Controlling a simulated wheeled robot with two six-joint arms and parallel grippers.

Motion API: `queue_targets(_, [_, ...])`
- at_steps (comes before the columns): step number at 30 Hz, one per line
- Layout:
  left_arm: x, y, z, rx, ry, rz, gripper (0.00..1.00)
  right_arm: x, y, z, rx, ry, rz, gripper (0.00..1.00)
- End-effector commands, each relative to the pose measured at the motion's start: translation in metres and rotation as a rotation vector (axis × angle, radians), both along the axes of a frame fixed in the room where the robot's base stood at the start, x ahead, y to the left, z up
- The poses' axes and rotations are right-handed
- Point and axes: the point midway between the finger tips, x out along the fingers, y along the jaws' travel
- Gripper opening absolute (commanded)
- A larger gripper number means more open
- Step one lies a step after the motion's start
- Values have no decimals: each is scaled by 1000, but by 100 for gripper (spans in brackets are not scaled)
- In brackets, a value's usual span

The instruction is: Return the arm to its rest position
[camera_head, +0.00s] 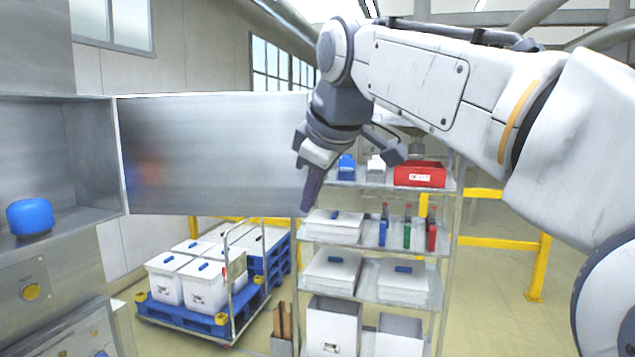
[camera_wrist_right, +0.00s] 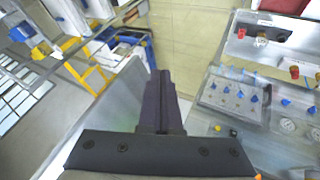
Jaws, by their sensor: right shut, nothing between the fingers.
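My right arm reaches in from the right across the upper part of the head view. Its gripper (camera_head: 312,190) hangs with the fingers pointing down, in front of the right end of a flat metal door panel (camera_head: 215,150). The fingers are closed together and hold nothing. In the right wrist view the dark fingers (camera_wrist_right: 162,105) are pressed together above the floor. My left gripper is not in view.
At left an open metal compartment (camera_head: 60,215) holds a blue knob-like object (camera_head: 30,216). A shelf rack (camera_head: 372,251) with white boxes and a red bin (camera_head: 420,174) stands behind the gripper. A cart (camera_head: 205,318) carries white boxes. Yellow rails (camera_head: 540,268) stand at right.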

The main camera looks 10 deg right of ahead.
Motion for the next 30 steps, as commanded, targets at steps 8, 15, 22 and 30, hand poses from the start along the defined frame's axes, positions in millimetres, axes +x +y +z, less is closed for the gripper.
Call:
queue_targets(8, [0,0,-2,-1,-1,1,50,-23,-12,36,2,-3,1,0])
queue_targets(15, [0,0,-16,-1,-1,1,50,-32,2,-7,26,65,-3,0])
queue_targets(22, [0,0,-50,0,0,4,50,-74,44,-156,91,276,-58,0])
queue_targets(30, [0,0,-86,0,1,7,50,-172,54,-334,103,519,-187,0])
